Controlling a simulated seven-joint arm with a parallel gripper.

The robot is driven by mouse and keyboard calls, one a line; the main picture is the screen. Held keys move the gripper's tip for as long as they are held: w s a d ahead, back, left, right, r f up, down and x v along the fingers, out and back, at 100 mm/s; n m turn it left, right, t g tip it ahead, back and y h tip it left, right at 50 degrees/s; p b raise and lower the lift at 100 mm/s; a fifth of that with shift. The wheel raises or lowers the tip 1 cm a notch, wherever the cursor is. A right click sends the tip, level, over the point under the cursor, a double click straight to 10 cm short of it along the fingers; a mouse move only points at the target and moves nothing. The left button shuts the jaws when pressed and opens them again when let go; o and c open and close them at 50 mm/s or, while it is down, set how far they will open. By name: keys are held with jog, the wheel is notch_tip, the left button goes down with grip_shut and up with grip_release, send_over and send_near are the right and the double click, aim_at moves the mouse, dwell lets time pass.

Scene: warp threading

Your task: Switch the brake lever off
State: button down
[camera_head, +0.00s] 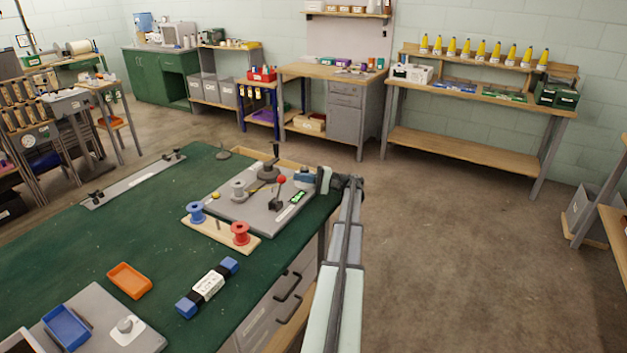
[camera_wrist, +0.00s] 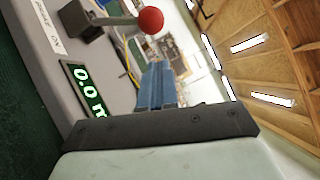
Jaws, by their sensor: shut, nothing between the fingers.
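The brake lever is a grey rod with a red knob (camera_head: 281,180) on a grey plate (camera_head: 240,208) on the green bench. In the wrist view the red knob (camera_wrist: 151,20) is at the top, on a rod from a dark base (camera_wrist: 82,19). A white label (camera_wrist: 47,27) beside that base appears to read "BRAKE ON". A green-lit display (camera_wrist: 83,88) shows "0.0 m". My gripper (camera_head: 298,176) is shut and empty, just right of the knob. Its blue fingers (camera_wrist: 158,72) point toward the knob, with a visible gap.
The plate also carries a grey spool (camera_head: 238,190) and a dark round part (camera_head: 268,171). A wooden strip with a blue spool (camera_head: 196,212) and a red spool (camera_head: 240,233) lies in front. An orange tray (camera_head: 129,280) and a blue-ended block (camera_head: 207,287) lie nearer.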

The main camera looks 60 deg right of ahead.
jog(key=shift+w+a+r, duration=0.15)
jog(key=shift+a+r, duration=0.15)
jog(key=shift+a, duration=0.55)
jog(key=shift+w+a+r, duration=0.1)
jog(key=shift+a+r, duration=0.15)
jog(key=shift+a, duration=0.55)
jog(key=shift+r, duration=0.1)
jog(key=a+r+n+g+h, duration=0.3)
jog(key=a+n+g+h, duration=0.1)
jog(key=a+n, duration=0.5)
jog(key=shift+a+r+n+g+h, duration=0.3)
jog(key=shift+a+r+g+h, duration=0.15)
jog(key=shift+a, duration=0.45)
jog(key=shift+a+f, duration=0.1)
jog(key=w+d+r+v, duration=0.1)
jog(key=d+v, duration=0.1)
jog(key=v, duration=1.1)
jog(key=shift+w, duration=0.25)
